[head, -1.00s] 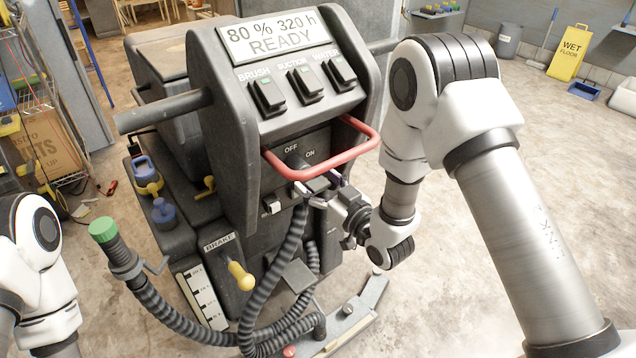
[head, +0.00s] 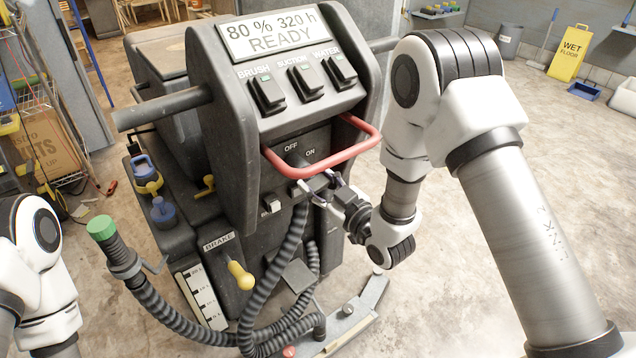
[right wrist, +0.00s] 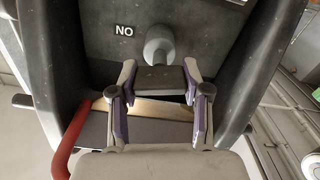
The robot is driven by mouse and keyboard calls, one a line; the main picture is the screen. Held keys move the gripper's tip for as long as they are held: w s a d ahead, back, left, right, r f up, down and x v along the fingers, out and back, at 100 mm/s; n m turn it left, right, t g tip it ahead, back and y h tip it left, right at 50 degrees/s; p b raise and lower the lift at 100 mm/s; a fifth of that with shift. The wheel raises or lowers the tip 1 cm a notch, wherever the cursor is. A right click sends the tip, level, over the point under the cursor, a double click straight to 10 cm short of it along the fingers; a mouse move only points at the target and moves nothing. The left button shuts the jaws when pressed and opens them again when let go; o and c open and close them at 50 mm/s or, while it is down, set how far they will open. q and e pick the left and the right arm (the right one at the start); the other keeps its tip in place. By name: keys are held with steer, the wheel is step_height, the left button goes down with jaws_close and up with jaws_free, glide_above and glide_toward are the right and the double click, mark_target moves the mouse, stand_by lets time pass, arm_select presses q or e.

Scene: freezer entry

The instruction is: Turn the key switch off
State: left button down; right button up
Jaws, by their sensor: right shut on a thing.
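A dark flat key head (right wrist: 160,78) extends from the barrel. My right gripper (head: 319,184) reaches in under the red handle. In the right wrist view its purple-lined fingers (right wrist: 160,90) are shut on the key head from both sides. My left arm shows at the lower left, its gripper out of view.
The red bar handle (head: 330,155) arches close above my right gripper. Black ribbed hoses (head: 285,270) hang just below. Brush, suction and water rocker switches (head: 305,83) sit above. A yellow brake knob (head: 240,275) is at the lower left.

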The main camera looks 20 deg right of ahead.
steer(key=n+b, duration=0.1)
steer(key=n, duration=0.2)
steer(key=shift+f+n, duration=0.15)
steer(key=shift+n, duration=0.15)
steer(key=n+b, duration=0.1)
steer(key=n, duration=0.2)
steer(key=shift+n+b, duration=0.3)
steer(key=n+b, duration=0.2)
steer(key=n, duration=0.2)
steer(key=shift+a+f+n, duration=0.1)
steer(key=shift+f+n, duration=0.05)
steer(key=shift+n, duration=0.15)
steer(key=shift+n+b, duration=0.95)
steer(key=shift+n, duration=0.75)
steer(key=o, duration=1.2)
steer(key=shift+c, duration=0.2)
steer(key=shift+s, duration=0.1)
